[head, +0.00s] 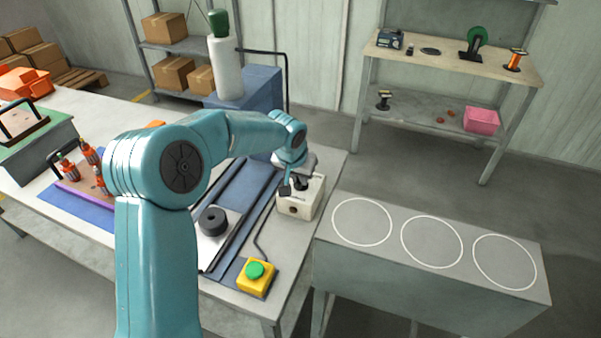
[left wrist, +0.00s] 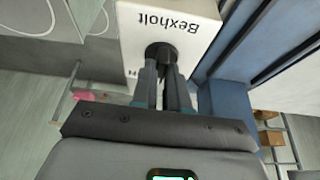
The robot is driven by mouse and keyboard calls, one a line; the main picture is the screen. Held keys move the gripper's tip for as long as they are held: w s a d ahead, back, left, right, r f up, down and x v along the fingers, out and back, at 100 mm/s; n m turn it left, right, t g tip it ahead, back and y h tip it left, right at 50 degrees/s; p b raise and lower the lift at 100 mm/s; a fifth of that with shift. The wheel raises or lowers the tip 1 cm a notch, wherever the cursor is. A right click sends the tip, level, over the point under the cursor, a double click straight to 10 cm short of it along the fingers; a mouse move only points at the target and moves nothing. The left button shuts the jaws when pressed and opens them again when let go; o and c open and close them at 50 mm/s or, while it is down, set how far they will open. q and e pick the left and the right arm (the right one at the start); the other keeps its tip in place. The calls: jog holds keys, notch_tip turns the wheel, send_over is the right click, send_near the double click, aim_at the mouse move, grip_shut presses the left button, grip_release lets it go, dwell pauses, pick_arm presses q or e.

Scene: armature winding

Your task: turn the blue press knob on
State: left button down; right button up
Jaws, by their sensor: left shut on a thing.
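A pale box (head: 313,203) marked "Bexholt" stands at the right end of the blue press base (head: 262,185). A dark knob (head: 304,182) sits on it. In the left wrist view the box (left wrist: 205,28) fills the top middle, and the knob (left wrist: 158,50) is dark and round, partly hidden by my fingers. My left gripper (head: 293,184) reaches down to the box from above. In the left wrist view its fingers (left wrist: 166,80) are close together on the knob. The knob's pointer and setting cannot be read. My right gripper is not in view.
A yellow box with a green button (head: 255,270) lies at the table's front edge, its cable running toward the box. A black round part (head: 212,221) sits on the press plate. A grey bench with white circles (head: 432,242) stands at right, its top clear.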

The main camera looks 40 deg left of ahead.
pick_arm(q)
jog(key=m+h+p, duration=0.1)
jog(key=m, duration=0.2)
jog(key=shift+w+a+r+p, duration=0.1)
jog(key=shift+a+p, duration=0.05)
jog(key=shift+p, duration=0.25)
jog(key=shift+m+h, duration=0.8)
jog(key=shift+m, duration=1)
jog(key=c, duration=1.2)
grip_release()
jog(key=shift+o, duration=0.3)
jog(key=shift+w+f, duration=0.2)
jog(key=shift+f, duration=0.05)
jog(key=shift+s+r, duration=0.2)
jog(key=shift+s, duration=0.05)
jog(key=v, duration=1.5)
jog(key=shift+a+r, duration=0.2)
jog(key=shift+r, duration=0.25)
